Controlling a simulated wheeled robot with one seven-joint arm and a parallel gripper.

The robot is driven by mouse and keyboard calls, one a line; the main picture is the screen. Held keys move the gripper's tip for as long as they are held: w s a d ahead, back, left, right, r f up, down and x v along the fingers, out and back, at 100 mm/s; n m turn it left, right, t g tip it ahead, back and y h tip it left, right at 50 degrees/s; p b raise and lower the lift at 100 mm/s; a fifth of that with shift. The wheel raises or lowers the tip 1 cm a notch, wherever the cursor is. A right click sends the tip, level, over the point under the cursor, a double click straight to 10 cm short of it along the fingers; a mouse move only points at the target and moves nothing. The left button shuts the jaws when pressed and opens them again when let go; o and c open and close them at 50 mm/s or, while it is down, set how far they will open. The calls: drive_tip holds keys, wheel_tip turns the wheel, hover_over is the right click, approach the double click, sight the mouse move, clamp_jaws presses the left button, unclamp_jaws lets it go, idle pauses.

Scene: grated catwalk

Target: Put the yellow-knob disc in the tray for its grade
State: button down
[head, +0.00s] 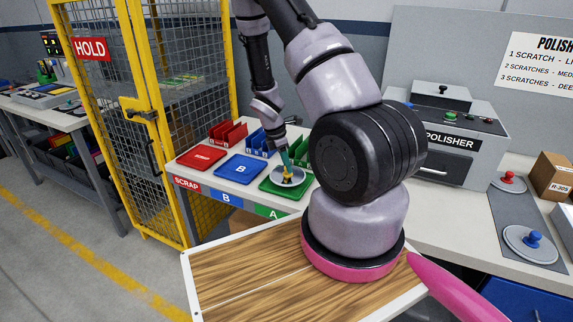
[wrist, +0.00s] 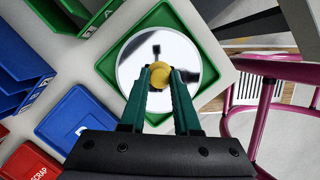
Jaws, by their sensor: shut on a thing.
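The yellow-knob disc is a round, mirror-like plate (wrist: 130,66) with a yellow knob (wrist: 160,74) at its middle. My gripper (wrist: 160,78) is shut on the yellow knob, its green fingers on either side. The disc is over or in the green tray (wrist: 187,22), inside its rim; I cannot tell if it touches the tray floor. In the head view the disc (head: 289,177) shows at the green tray (head: 270,186), marked A. A blue tray (head: 240,167) marked B and a red tray (head: 201,157) marked SCRAP lie to its left.
Red, blue and green racks (head: 228,133) stand behind the trays. The grey polisher (head: 452,140) is at the right, with a red-knob disc (head: 508,181) and a blue-knob disc (head: 531,241). A yellow mesh cage (head: 130,110) marked HOLD stands left of the trays.

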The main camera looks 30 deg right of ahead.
idle(0.4)
drive_tip(key=shift+f, duration=1.3)
drive_tip(key=shift+c, duration=0.8)
unclamp_jaws()
drive_tip(key=shift+r, duration=4.05)
